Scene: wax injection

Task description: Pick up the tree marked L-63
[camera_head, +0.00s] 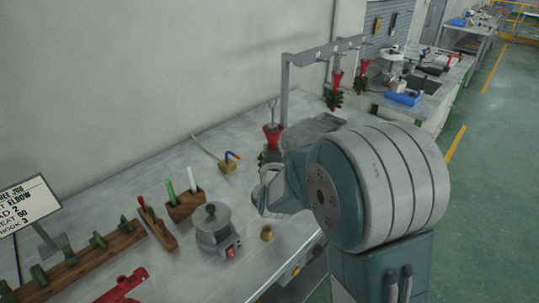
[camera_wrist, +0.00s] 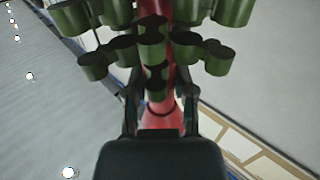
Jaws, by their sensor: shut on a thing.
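My gripper (camera_wrist: 160,108) is shut on the red stem of a wax tree (camera_wrist: 163,118), with its dark fingers on either side. Clusters of dark green parts (camera_wrist: 152,45) ring the stem in the wrist view. In the head view a red-topped tree (camera_head: 272,131) with a metal hook stands out just beyond my wrist, left of the rack post; its lower green part is partly hidden by my arm. My fingers are hidden there. No L-63 mark is readable on any tree.
A grey rack (camera_head: 318,54) holds other red and green trees (camera_head: 334,90) to the right. The bench (camera_head: 175,160) below carries a grey pot (camera_head: 214,226), a wooden tool block (camera_head: 186,204), a brass block (camera_head: 228,166) and a sign (camera_head: 25,212) at left.

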